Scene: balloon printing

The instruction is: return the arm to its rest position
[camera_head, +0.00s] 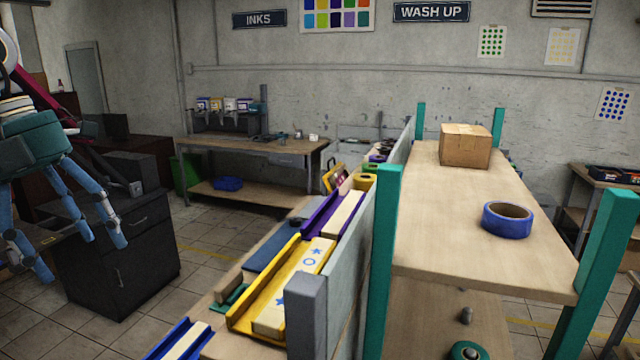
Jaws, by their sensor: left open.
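My left gripper (78,232) is at the left side of the head view, with its blue fingers spread apart and pointing down. Nothing shows between the fingers. It hangs in front of a dark drawer cabinet (120,250) and is clear of the workbench to its right. My right gripper is not in view.
A bench carries a yellow tray (245,312) with a printed block, a purple tray (318,216) and a blue tray (170,342). A teal-posted shelf holds a cardboard box (465,146) and blue tape (507,220). Tiled floor (205,238) lies open between cabinet and bench.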

